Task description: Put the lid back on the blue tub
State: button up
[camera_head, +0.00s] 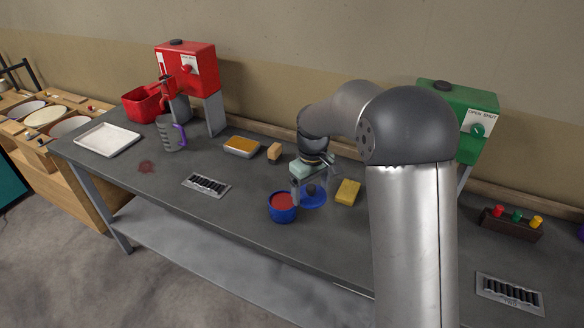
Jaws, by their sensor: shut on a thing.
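The blue tub (283,214) stands upright and open on the bench, with red contents showing inside. The round blue lid (317,202), with a dark knob in its middle, is just right of the tub and apart from its rim. My gripper (311,189) is over the lid and shut on it, apparently at the knob. The arm's angle partly hides the grip. I cannot tell whether the lid rests on the bench or is slightly raised.
A yellow sponge (348,191) lies right of the lid. A wooden block (275,152) and an orange-filled tray (241,147) are behind. A grate (206,185) is left of the tub. Red (187,67) and green (461,103) dispensers stand at the back. My arm hides some bench.

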aim_at(283, 200)
jog(key=w+a+n, duration=0.1)
jog(key=a, duration=0.1)
jog(key=w+a+r+n+p, duration=0.1)
jog(key=a+n, duration=0.1)
jog(key=a, duration=0.1)
jog(key=w+a+n, duration=0.2)
jog(key=a, duration=0.1)
jog(key=shift+r+p, duration=0.25)
jog(key=shift+p, duration=0.1)
jog(key=shift+d+f+b, duration=0.1)
jog(key=shift+f+b, duration=1.9)
jog(key=shift+f, duration=1.1)
jog(key=shift+f, duration=0.15)
jog(key=o, duration=0.9)
notch_tip(283, 200, up, 7)
jog(key=p, duration=0.4)
grip_shut()
